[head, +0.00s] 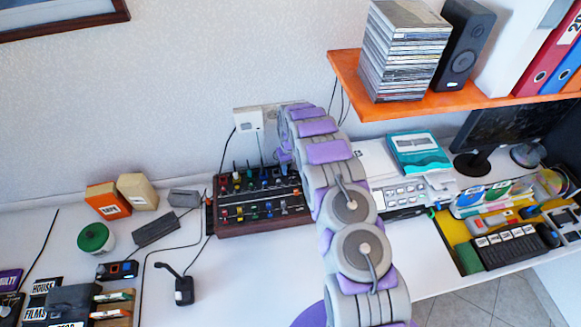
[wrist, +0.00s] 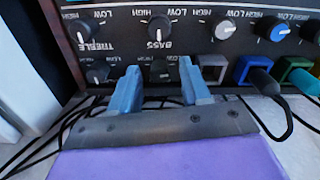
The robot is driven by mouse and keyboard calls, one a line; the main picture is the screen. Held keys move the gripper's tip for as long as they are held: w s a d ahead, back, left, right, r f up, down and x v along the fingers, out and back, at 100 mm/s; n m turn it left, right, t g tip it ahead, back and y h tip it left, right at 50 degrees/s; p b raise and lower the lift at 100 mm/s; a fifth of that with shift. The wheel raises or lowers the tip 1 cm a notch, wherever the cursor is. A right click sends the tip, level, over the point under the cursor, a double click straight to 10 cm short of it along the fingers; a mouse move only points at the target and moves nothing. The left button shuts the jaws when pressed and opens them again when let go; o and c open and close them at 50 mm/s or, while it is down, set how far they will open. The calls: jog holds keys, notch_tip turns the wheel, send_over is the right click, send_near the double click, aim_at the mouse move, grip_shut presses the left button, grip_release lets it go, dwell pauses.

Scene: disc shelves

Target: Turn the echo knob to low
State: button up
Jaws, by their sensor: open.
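The mixer (head: 240,229) is a dark box with wooden trim, rows of coloured knobs and plugs, on the white desk against the wall. In the wrist view its panel appears upside down, with a knob marked TREBLE (wrist: 85,33), a knob marked BASS (wrist: 160,27), a grey knob (wrist: 225,29) and a blue knob (wrist: 278,29). I cannot read an echo label, so I cannot tell which knob is echo. My gripper (wrist: 159,88) is open, its two blue fingers apart in front of a small dark knob (wrist: 161,70) below BASS. My arm hides the mixer's right part in the head view.
Cable plugs (wrist: 262,80) stick out beside my right finger, and black cables lie below. An orange shelf (head: 480,100) with a CD stack (head: 402,52) and speaker (head: 465,45) hangs right of my arm. A microphone (head: 183,290) stands left of it.

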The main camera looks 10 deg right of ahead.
notch_tip(320, 180, up, 17)
jog(key=p, duration=0.1)
jog(key=shift+p, duration=0.3)
jog(key=shift+r, duration=0.15)
dwell(0.4)
jog(key=s+r+m+g+b, duration=0.1)
jog(key=s+r, duration=0.8)
jog(key=s, duration=0.3)
jog(key=s+r, duration=0.9)
jog(key=s, duration=0.3)
jog(key=s+m+b, duration=0.1)
jog(key=s, duration=2.7)
jog(key=shift+s+g+b, duration=0.3)
jog(key=shift+g, duration=0.1)
